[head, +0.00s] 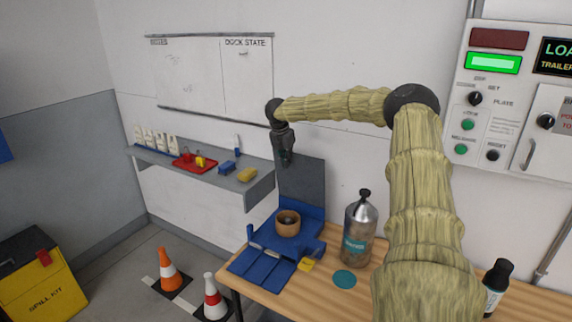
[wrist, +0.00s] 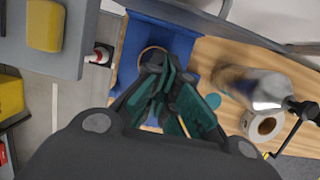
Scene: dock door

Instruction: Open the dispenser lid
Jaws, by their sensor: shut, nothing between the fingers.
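A metal canister (head: 359,235) with a teal label and a black knob on top stands upright on the wooden table; it looks like the dispenser, but its label is too small to read. Its shiny body also shows in the wrist view (wrist: 258,88), right of my fingers, with the black knob (wrist: 304,110) at its end. My gripper (head: 286,160) is shut and empty, pointing down high above the blue stand, left of the canister and apart from it. In the wrist view my dark green fingertips (wrist: 165,68) partly cover the tan cup.
A tan cup (head: 288,222) sits on the blue stand (head: 310,244). A grey shelf (head: 222,179) holds several items at left.

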